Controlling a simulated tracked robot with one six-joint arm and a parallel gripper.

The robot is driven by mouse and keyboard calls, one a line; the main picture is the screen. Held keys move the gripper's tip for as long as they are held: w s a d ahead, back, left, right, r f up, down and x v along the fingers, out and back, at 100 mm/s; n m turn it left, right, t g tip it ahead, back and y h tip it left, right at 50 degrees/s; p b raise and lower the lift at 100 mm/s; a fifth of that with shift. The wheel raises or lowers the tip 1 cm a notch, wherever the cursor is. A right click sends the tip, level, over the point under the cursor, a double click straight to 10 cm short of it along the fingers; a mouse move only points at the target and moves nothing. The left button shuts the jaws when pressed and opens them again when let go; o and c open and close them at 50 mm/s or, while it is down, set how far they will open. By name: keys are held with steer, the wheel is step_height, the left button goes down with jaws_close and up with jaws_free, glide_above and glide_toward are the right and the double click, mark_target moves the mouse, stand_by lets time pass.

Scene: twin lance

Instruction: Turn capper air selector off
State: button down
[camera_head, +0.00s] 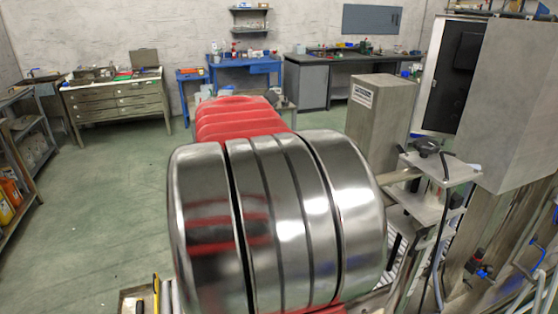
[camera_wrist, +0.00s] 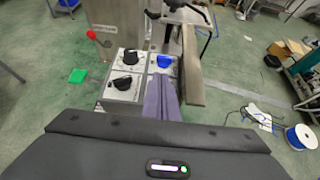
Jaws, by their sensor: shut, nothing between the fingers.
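In the wrist view a pale control panel (camera_wrist: 116,94) stands beyond my gripper. It carries a black knob (camera_wrist: 130,57) at its upper part and another black knob (camera_wrist: 122,84) below it. A blue knob or button (camera_wrist: 164,61) sits to their right, just past my fingertips. Labels are too small to read, so I cannot tell which is the capper air selector. My gripper (camera_wrist: 162,80) is shut and empty, its purple-grey fingers close together, to the right of the black knobs in the picture. I cannot tell whether it touches the panel. The head view does not show my gripper.
In the wrist view a metal post (camera_wrist: 118,22) rises behind the panel, a grey-brown plate (camera_wrist: 190,75) is right of my fingers, and a blue-and-white spool (camera_wrist: 300,136) lies right. In the head view a grey machine cabinet (camera_head: 518,95) stands right; open green floor (camera_head: 105,205) is left.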

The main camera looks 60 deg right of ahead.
steer(key=shift+s+d, duration=0.1)
steer(key=shift+s, duration=0.05)
steer(key=x, duration=0.9)
steer(key=shift+s+d+f, duration=0.2)
steer(key=shift+d, duration=0.05)
